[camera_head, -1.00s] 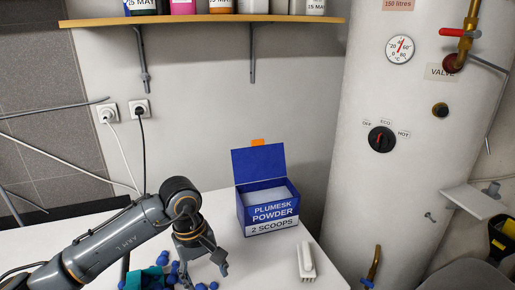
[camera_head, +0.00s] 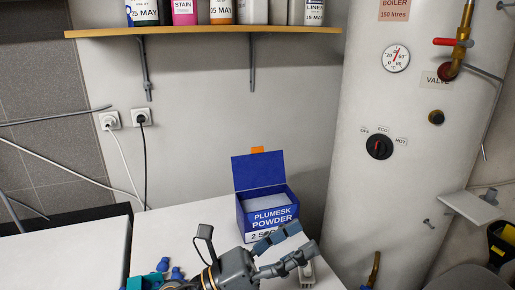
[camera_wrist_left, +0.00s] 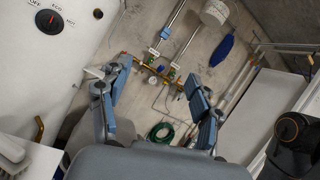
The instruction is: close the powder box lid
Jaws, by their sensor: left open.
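The powder box (camera_head: 268,215) is a blue carton on the white table, with a white label partly hidden by my gripper. Its lid (camera_head: 258,171) stands open and upright at the back, with an orange tab on its top edge. White powder shows inside. My left gripper (camera_head: 301,241) is in front of the box's lower front and right side, fingers spread, with nothing between them. The left wrist view shows the two open fingers (camera_wrist_left: 157,73) pointing over the floor; the box is not seen there. My right gripper is not in view.
Blue pieces (camera_head: 170,270) and a teal thing lie at the front left. The boiler (camera_head: 385,190) stands right of the table. A shelf (camera_head: 205,31) with containers hangs above the box.

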